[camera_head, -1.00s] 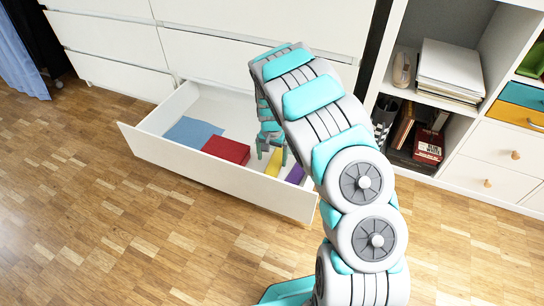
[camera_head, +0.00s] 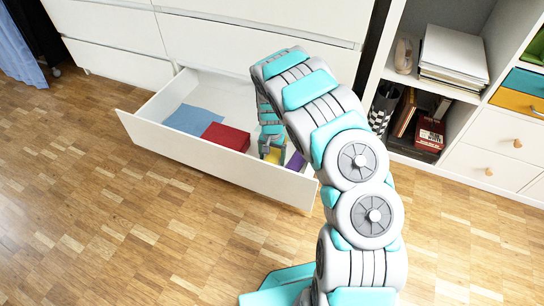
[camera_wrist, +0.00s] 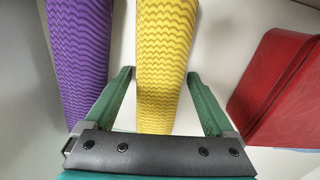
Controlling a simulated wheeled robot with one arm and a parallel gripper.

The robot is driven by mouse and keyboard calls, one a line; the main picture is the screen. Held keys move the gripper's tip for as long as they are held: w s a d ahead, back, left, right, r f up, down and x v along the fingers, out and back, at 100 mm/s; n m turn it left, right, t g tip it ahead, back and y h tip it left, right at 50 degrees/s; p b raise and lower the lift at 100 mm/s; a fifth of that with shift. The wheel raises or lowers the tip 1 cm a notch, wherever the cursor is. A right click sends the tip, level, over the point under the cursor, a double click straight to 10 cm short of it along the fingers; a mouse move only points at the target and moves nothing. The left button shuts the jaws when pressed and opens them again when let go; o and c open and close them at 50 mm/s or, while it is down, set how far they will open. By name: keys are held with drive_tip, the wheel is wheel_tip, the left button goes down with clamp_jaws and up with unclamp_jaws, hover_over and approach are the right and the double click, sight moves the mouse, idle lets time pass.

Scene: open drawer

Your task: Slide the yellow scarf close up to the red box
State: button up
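The yellow scarf (camera_head: 275,157) lies in the open drawer, partly hidden by my gripper (camera_head: 271,155). In the wrist view the scarf (camera_wrist: 165,45) is a long ribbed strip running between the two green fingers of my gripper (camera_wrist: 161,78). The red box (camera_head: 226,137) lies to the left of the scarf in the head view. In the wrist view the red box (camera_wrist: 285,85) is at the right, with bare drawer floor between it and the scarf.
A purple strip (camera_head: 296,162) lies right of the scarf, near the drawer's right end; it shows at the left in the wrist view (camera_wrist: 80,60). A blue cloth (camera_head: 192,119) lies left of the red box. The drawer's front wall (camera_head: 205,160) rises in front of them.

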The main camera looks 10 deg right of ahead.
drive_tip(key=c, duration=1.3)
drive_tip(key=shift+a, duration=0.1)
